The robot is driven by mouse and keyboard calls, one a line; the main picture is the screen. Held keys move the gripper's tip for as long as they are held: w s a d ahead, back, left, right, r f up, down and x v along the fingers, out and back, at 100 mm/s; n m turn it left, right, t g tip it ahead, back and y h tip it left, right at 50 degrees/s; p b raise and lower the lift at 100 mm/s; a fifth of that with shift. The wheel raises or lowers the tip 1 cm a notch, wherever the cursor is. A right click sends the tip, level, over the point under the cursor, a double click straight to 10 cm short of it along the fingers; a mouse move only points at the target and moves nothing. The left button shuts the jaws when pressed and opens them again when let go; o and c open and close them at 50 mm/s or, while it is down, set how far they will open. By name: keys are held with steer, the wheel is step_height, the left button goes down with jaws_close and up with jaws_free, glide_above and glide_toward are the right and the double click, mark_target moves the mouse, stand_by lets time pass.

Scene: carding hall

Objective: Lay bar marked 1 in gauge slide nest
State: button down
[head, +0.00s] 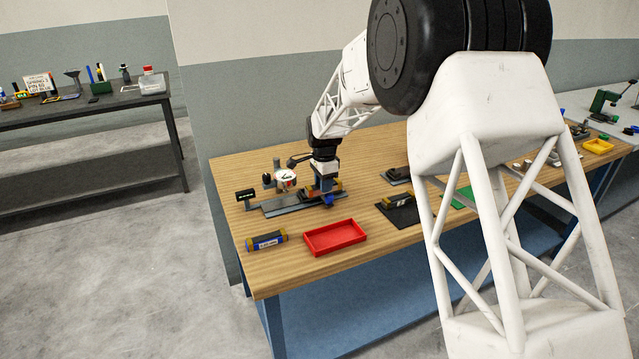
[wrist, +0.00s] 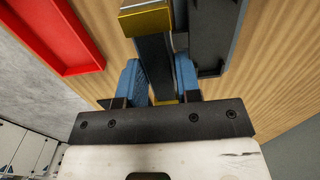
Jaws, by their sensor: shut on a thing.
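My gripper (head: 325,197) is shut on a dark bar with brass-yellow ends (wrist: 152,58), over the right part of the gauge slide (head: 288,204). In the wrist view the blue fingers of my gripper (wrist: 161,80) stand on either side of the bar. A grey channelled part, seemingly the slide (wrist: 212,45), lies just right of the bar there; whether they touch I cannot tell. The bar's marking is not readable, and the nest is largely hidden by my gripper. A dial gauge (head: 286,180) stands behind the slide.
A blue-and-yellow labelled bar (head: 266,241) lies at the table's left front. A red tray (head: 335,250) is beside it; its rim also shows in the wrist view (wrist: 82,68). Another bar (head: 398,199) lies on a black mat (head: 405,217) to the right.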

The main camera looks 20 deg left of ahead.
steer(key=shift+w+a+f, duration=0.1)
steer(key=shift+w+a, duration=0.5)
steer(key=shift+w, duration=0.35)
steer(key=shift+w+a+f, duration=0.1)
steer(key=shift+w+a, duration=0.5)
steer(key=shift+w, duration=0.4)
steer(key=shift+w+a+f, duration=0.1)
steer(key=shift+w+a, duration=0.5)
steer(key=shift+w, duration=0.35)
steer(key=shift+f, duration=1.75)
steer(key=shift+f, duration=0.15)
steer(key=c, duration=0.8)
jaws_free()
step_height(320, 180, up, 12)
